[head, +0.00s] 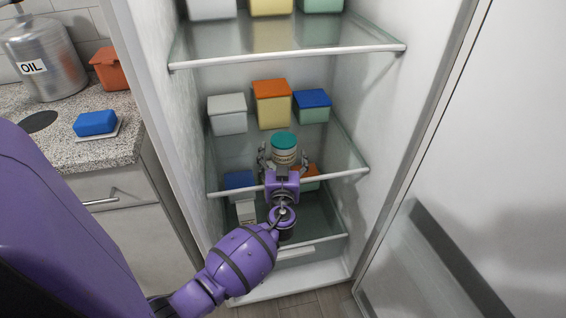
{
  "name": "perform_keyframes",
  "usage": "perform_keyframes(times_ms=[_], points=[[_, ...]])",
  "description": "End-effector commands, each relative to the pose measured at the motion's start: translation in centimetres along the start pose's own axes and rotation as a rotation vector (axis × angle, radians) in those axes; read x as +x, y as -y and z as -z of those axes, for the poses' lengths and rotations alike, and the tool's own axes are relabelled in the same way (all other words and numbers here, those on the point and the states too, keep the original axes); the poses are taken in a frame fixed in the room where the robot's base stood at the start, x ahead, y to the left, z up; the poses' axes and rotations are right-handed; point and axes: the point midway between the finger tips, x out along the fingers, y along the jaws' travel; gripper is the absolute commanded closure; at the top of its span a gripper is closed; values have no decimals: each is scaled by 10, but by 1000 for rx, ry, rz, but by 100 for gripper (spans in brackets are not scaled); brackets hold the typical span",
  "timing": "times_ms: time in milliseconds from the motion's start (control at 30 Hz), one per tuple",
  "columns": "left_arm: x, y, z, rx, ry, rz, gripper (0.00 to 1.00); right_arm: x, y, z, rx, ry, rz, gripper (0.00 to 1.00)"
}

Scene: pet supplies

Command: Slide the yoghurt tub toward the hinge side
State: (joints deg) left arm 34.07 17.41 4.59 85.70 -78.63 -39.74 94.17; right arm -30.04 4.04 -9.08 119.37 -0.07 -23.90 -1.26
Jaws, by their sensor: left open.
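The yoghurt tub (284,148) is a small round tub with a teal lid. It stands upright on the middle glass shelf (345,160) of the open fridge, near the front centre. My left gripper (284,161) is open in front of it, with one finger to the left of the tub and one to the right. I cannot tell whether either finger touches it. The tub's lower part is partly hidden by the gripper. The fridge door (480,170) stands open on the right, so the hinge side is on the right. My right gripper is not in view.
Behind the tub stand a white box (228,115), a yellow box with an orange lid (272,108) and a green box with a blue lid (312,107). The shelf right of the tub looks clear up to the wall. An upper shelf (290,57) hangs above.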

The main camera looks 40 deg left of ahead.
Motion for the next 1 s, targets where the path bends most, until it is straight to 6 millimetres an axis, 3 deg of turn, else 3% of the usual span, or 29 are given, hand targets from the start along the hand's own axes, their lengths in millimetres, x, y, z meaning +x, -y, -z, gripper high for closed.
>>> perform_keyframes(times_ms=[233,633,1000], points=[[30,0,1,2,0,-1,17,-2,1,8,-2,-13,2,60],[35,0,0,0,0,0,18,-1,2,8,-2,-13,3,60],[35,0,0,0,1,0,67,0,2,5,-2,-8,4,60]])
